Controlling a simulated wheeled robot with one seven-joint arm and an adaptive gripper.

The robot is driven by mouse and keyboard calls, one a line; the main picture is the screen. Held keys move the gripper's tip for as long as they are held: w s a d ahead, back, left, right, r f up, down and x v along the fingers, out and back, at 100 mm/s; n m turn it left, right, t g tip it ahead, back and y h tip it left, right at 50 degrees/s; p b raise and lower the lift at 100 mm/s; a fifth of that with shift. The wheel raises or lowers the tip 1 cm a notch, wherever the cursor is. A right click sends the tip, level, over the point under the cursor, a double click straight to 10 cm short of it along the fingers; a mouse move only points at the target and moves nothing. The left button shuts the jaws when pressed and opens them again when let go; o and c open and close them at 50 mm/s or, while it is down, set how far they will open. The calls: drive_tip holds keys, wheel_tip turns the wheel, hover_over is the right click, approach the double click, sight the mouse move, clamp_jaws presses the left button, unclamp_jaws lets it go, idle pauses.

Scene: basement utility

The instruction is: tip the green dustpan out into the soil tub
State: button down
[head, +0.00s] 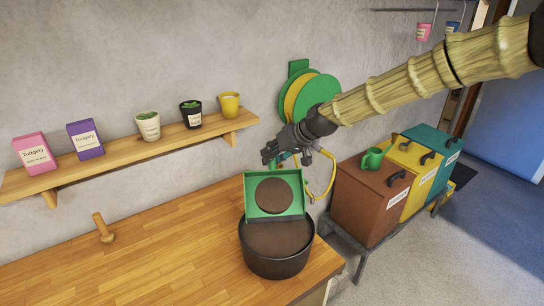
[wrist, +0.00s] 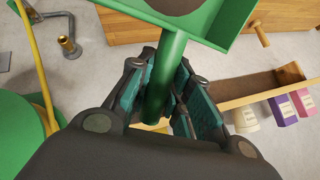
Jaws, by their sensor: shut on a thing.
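The green dustpan (head: 251,204) is held over the far rim of the soil tub, with a round brown patch of soil (head: 275,196) still on its pan. The pan leans toward the head camera, its open side low. The black soil tub (head: 277,265) stands on the wooden bench with brown soil inside. My gripper (head: 290,158) is above and behind the pan. In the wrist view my gripper (wrist: 168,98) is shut around the green handle (wrist: 170,62). The pan and part of its soil show at the top there.
The bench (head: 170,245) has a wooden peg (head: 103,228) and free room left of the tub. A wall shelf (head: 130,150) above holds boxes and pots. A hose reel (head: 312,95) hangs behind my gripper. Brown, yellow and teal bins (head: 370,205) stand at the right.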

drive_tip(key=shift+s+r+b, duration=0.15)
drive_tip(key=shift+s+b, duration=0.05)
drive_tip(key=shift+b, duration=0.15)
drive_tip(key=shift+s+r+t+b, duration=0.25)
drive_tip(key=shift+t+b, duration=0.05)
drive_tip(key=shift+s+d+r+b, duration=0.15)
drive_tip(key=shift+s+b, duration=0.1)
drive_tip(key=shift+b, duration=0.15)
idle(0.4)
drive_tip(key=shift+r, duration=0.15)
